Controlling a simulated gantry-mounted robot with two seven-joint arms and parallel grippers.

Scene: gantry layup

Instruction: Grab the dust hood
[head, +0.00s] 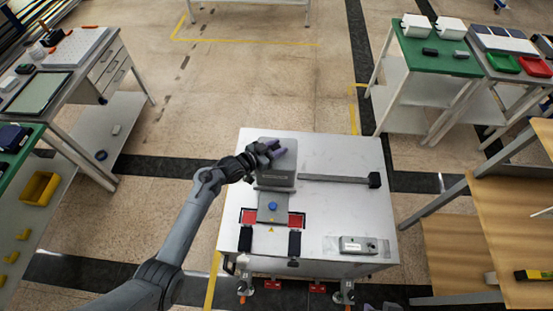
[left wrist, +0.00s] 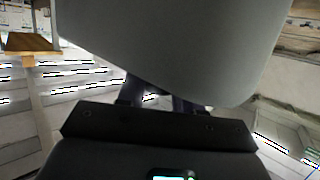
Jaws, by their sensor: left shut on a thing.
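The dust hood (head: 276,179) is a grey box-shaped cover with rounded corners. It stands at the back left of the white cart top (head: 335,212). My left gripper (head: 271,151) is at the hood's upper part and is shut on it. In the left wrist view the hood's smooth grey surface (left wrist: 175,45) fills the upper middle, and my left gripper's fingers (left wrist: 160,98) are partly hidden behind it. Whether the hood touches the cart top is unclear. My right gripper is not clearly visible.
In front of the hood is a grey plate with a blue knob (head: 273,206), between red patches. A dark bar (head: 335,179) lies right of the hood, and a small grey box (head: 358,245) sits front right. A green-topped bench (head: 438,58) stands back right, wooden shelves (head: 500,235) at right.

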